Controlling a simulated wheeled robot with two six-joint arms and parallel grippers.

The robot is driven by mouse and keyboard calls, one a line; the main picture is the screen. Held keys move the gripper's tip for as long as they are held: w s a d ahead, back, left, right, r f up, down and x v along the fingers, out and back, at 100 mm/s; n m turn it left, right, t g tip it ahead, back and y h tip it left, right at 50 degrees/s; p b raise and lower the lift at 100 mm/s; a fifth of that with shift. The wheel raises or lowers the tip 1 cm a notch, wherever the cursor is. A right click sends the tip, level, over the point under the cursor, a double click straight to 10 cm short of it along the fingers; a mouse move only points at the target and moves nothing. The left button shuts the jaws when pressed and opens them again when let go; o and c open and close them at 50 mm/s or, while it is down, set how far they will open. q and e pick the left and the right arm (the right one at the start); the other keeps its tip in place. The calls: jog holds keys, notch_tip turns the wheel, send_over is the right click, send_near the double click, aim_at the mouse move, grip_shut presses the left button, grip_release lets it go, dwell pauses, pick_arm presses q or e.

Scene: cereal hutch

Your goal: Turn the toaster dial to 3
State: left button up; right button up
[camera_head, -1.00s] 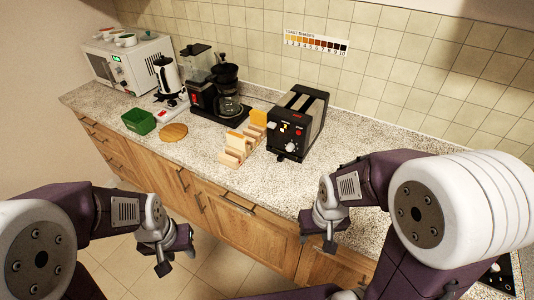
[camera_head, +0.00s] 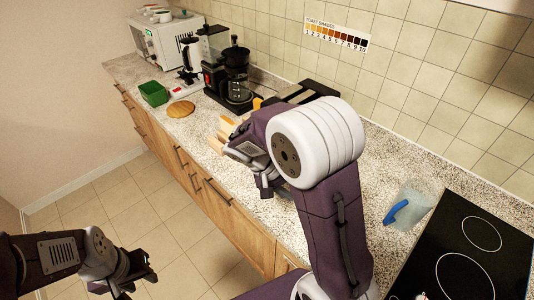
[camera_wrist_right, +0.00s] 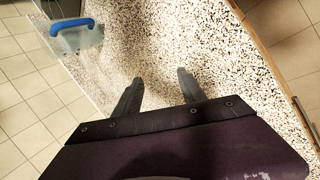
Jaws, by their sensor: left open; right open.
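The toaster (camera_head: 308,90) stands on the counter against the tiled wall. Only its dark top shows in the head view; my right arm covers its front, so its dial is hidden. My right gripper (camera_head: 264,186) hangs over the counter in front of the toaster, partly behind my arm. In the right wrist view its two fingers (camera_wrist_right: 160,86) are apart with only speckled counter between them. My left gripper (camera_head: 126,284) is low at the lower left, over the floor and away from the counter, open and empty. A toast shade chart (camera_head: 337,36) numbered 1 to 10 is on the wall.
Bread slices in a wooden rack (camera_head: 220,140) stand left of the toaster. Further left are a coffee maker (camera_head: 236,80), green tub (camera_head: 153,93) and round board (camera_head: 181,109). A clear container with a blue handle (camera_head: 396,211) and a black hob (camera_head: 478,250) are at right.

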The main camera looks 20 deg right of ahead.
jog(key=w+a+f+t+h+b, duration=0.1)
jog(key=w+h+b, duration=0.2)
jog(key=w+b, duration=0.1)
jog(key=w+f+m+t+h+b, duration=0.1)
jog(key=w+t+h+b, duration=0.1)
jog(key=w, duration=0.4)
jog(key=w+a+f+t+h+b, duration=0.1)
jog(key=w+f+h+b, duration=0.1)
jog(key=w+h+b, duration=0.2)
jog(key=shift+w+a+b, duration=0.2)
jog(key=shift+w+b, duration=0.25)
jog(key=shift+w, duration=0.1)
jog(key=shift+w+a+b, duration=0.15)
jog(key=shift+w+b, duration=0.3)
jog(key=shift+w, duration=0.1)
jog(key=a, duration=0.1)
jog(key=w+a+t+h+b, duration=0.1)
jog(key=w+a+t, duration=0.1)
jog(key=shift+w+a+m+h, duration=0.25)
jog(key=shift+a+m+h, duration=0.05)
jog(key=shift+a, duration=0.05)
jog(key=shift+a+r, duration=0.1)
jog(key=shift+r, duration=0.05)
jog(key=shift+d+r, duration=0.15)
jog(key=shift+d, duration=0.1)
jog(key=x, duration=0.9)
jog(key=shift+p, duration=0.35)
grip_shut()
